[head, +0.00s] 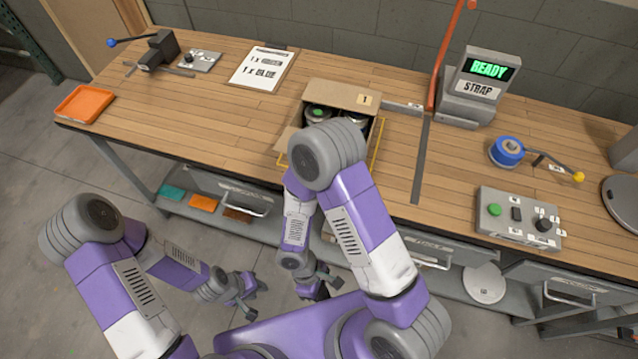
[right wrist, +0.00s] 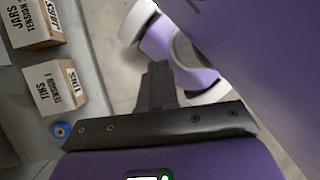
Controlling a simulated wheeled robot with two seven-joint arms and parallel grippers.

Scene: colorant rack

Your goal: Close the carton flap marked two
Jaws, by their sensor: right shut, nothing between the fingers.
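An open carton (head: 372,115) stands on the workbench with round tins inside. Its back flap (head: 340,93) bears a label "1". Another flap (head: 284,138) spreads outward at the left side. My right arm hides part of the carton's front, and I see no label two. My left gripper (head: 254,298) hangs low in front of the bench, away from the carton, with its fingers apart and empty. My right gripper (head: 322,289) is also low in front of the bench, below the carton. In the right wrist view its fingers (right wrist: 158,85) are together with nothing between them.
A strapping post with a READY display (head: 486,69) stands right of the carton, with a control box (head: 518,217) nearer the front. An orange tray (head: 85,103) and an order sheet (head: 262,69) lie to the left. Labelled boxes (right wrist: 52,88) show in the right wrist view.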

